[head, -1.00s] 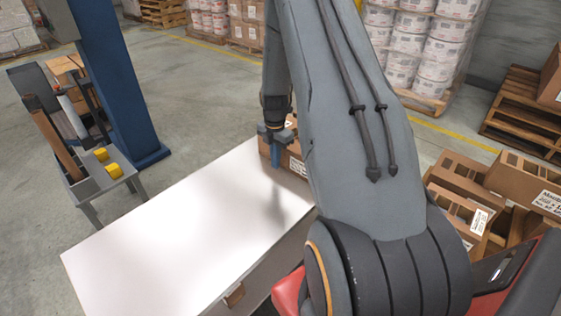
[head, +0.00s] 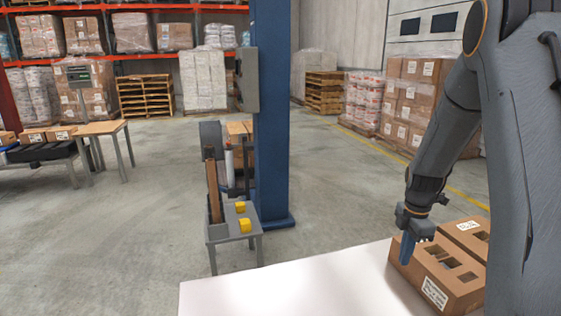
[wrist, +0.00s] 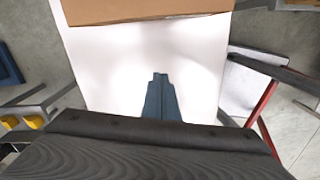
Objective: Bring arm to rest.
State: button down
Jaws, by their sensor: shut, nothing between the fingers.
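My gripper (head: 407,247) hangs at the end of my arm over the back of the white table (head: 300,285), beside a brown carton. In the head view its blue fingers point down and look closed with nothing held. In the wrist view the blue fingers (wrist: 160,95) are together over the bare white tabletop (wrist: 120,65). My upper arm fills the right side of the head view and hides part of the table and the cartons.
Brown cartons (head: 440,275) with cut-out tops stand on the table's right, close to the gripper. A small grey stand (head: 232,228) with yellow pieces and a blue column (head: 272,130) are beyond the table. The table's left part is bare.

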jog(key=s+a+r+m, duration=0.4)
jog(key=s+a+m, duration=0.5)
jog(key=s+a, duration=0.1)
jog(key=s+a+r+m, duration=0.5)
jog(key=s+a+m, duration=0.4)
jog(key=s, duration=0.3)
jog(key=shift+a, duration=0.45)
